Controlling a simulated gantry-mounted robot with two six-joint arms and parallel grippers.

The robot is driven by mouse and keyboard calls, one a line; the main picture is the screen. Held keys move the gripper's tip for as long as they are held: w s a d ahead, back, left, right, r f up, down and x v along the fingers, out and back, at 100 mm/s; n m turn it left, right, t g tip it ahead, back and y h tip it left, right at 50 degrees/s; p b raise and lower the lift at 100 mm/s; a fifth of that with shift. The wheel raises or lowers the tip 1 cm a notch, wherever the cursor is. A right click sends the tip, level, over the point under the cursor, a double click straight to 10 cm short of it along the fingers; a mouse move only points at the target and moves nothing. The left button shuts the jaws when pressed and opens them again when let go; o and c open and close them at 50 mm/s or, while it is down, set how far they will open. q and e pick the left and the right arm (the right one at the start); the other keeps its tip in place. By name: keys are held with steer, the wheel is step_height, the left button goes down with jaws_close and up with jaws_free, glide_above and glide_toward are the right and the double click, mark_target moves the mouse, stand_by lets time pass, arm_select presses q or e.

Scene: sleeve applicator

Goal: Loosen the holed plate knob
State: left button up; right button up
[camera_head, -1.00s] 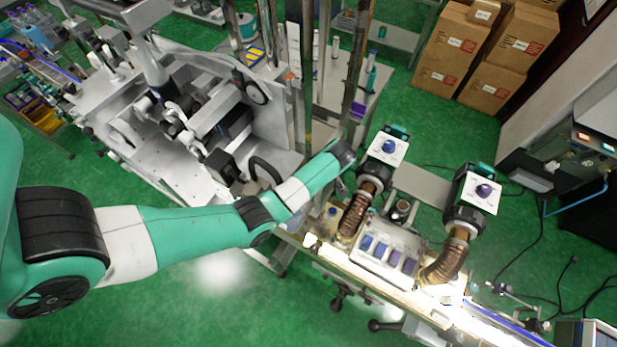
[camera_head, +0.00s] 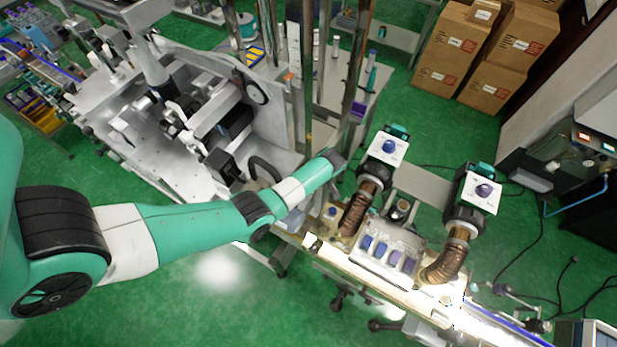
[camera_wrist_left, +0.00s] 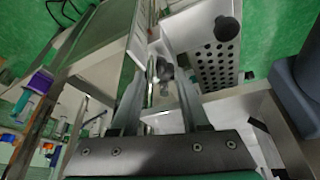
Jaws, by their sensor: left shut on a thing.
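A metal plate with rows of round holes (camera_wrist_left: 222,62) stands right of centre in the left wrist view. A small dark grey knob (camera_wrist_left: 166,72) sits beside its left edge, between the fingertips of my left gripper (camera_wrist_left: 160,66). The gripper appears shut on this knob, with the fingers on either side; the exact contact is hard to see. A larger black round knob (camera_wrist_left: 226,28) is above the holed plate, apart from the fingers. In the head view, my left arm reaches the machine's post, and its gripper is hidden there. My right gripper is in neither view.
Metal posts (camera_head: 303,85) rise close to my left wrist. Two black units with white faces and blue knobs, one on the left (camera_head: 388,148) and one on the right (camera_head: 482,188), stand to the right above brown hoses. Cardboard boxes (camera_head: 440,75) are stacked at the back.

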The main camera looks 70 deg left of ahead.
arm_select(q)
jaws_close()
steer(key=n+g+b, duration=0.1)
steer(key=n, duration=0.1)
steer(key=shift+w+n, duration=0.15)
steer(key=shift+n, duration=0.15)
steer(key=shift+a+n+g+h+b, duration=0.1)
steer(key=shift+n+g+h+b, duration=0.45)
steer(key=shift+n+b, duration=0.8)
steer(key=shift+n, duration=0.45)
steer(key=o, duration=1.1)
jaws_free()
steer(key=shift+c, duration=0.2)
steer(key=shift+r, duration=0.1)
